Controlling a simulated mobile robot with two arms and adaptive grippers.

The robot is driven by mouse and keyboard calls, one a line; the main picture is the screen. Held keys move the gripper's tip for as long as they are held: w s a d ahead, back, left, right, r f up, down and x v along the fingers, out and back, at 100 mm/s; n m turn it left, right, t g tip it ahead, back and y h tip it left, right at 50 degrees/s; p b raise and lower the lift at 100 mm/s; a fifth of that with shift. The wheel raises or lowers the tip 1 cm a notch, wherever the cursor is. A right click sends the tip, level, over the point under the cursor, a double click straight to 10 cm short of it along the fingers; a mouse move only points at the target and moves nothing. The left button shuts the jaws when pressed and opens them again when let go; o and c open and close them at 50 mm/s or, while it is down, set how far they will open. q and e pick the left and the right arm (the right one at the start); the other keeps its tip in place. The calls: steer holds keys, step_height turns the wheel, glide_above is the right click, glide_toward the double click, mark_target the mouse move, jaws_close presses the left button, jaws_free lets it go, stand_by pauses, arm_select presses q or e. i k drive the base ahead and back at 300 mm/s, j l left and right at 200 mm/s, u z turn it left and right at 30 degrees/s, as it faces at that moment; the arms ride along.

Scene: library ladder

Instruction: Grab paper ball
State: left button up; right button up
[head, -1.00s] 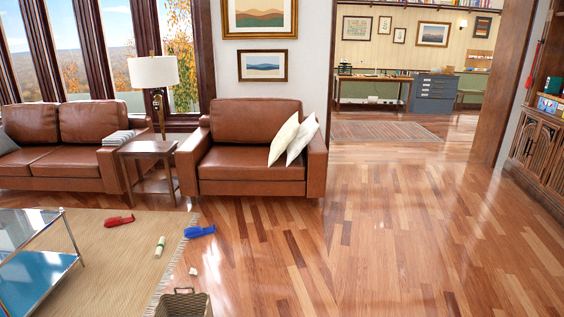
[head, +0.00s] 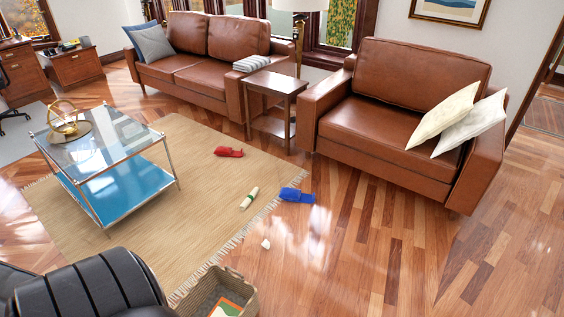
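A small white crumpled thing, which looks like the paper ball (head: 265,244), lies on the wood floor just off the fringed edge of the rug, in the lower middle of the head view. It is below the blue object and above the woven basket. Neither of my grippers shows in the head view, so I cannot see their state.
A blue object (head: 297,195) lies at the rug's edge. A red object (head: 228,152) and a pale green roll (head: 249,198) lie on the rug (head: 190,150). A woven basket (head: 243,292), glass table (head: 100,150), and armchair (head: 385,115) stand around. Floor at right is clear.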

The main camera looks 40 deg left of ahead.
mark_target(266, 244)
steer(key=i+j+u, duration=0.1)
steer(key=i+u, duration=0.55)
steer(key=u, duration=0.15)
steer(key=i+u, duration=0.4)
steer(key=i+l+u, duration=0.2)
steer(key=u, duration=0.2)
